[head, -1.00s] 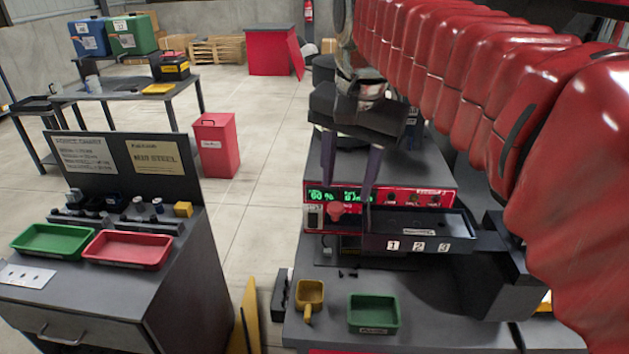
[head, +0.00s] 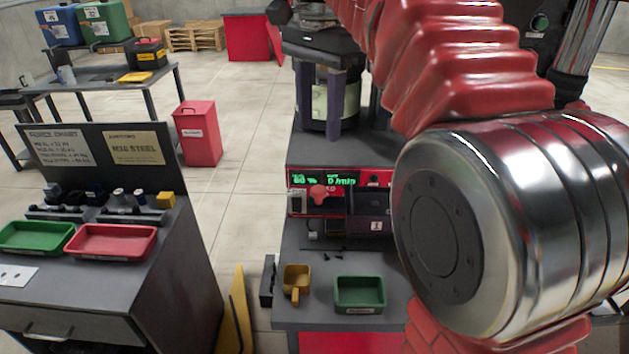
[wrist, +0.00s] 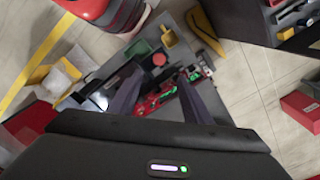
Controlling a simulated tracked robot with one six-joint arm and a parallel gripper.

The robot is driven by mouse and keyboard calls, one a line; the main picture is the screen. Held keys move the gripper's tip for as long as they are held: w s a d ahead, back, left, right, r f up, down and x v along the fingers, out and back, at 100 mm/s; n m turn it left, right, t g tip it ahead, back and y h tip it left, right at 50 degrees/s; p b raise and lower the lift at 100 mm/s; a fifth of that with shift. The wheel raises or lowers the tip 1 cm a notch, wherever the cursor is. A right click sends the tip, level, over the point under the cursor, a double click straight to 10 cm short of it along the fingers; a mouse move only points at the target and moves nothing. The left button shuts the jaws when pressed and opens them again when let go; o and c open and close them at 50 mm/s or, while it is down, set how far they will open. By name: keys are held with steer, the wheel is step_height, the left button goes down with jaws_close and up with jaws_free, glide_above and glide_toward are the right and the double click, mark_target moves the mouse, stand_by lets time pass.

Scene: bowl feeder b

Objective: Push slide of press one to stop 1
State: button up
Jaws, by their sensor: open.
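The bench machine (head: 340,152) has a red panel with green digits (head: 325,180) and a red knob (head: 318,193). A dark tray-like part (head: 372,205) on its front shows label 1 (head: 376,226); its right side is hidden behind my arm. I cannot tell which part is the slide, nor its position. My gripper (head: 318,132) is open, fingers pointing down, over the top of the machine behind the panel. A pale cylinder shows between the fingers; I cannot tell if they touch it. In the wrist view my gripper (wrist: 160,76) is open, with the red panel (wrist: 160,98) beyond the fingers.
A yellow scoop (head: 296,280) and a green bin (head: 360,293) stand at the bench front. A left cabinet holds green (head: 36,238) and red (head: 112,242) trays. A red bin (head: 198,134) stands on the floor. My arm blocks the right side.

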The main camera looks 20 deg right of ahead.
mark_target(318, 188)
steer(key=shift+f, duration=0.15)
step_height(318, 188, down, 14)
steer(key=shift+r, duration=0.25)
stand_by(0.4)
steer(key=shift+c, duration=0.4)
steer(key=c, duration=1.1)
steer(key=shift+a, duration=0.3)
jaws_close()
steer(key=shift+d, duration=0.3)
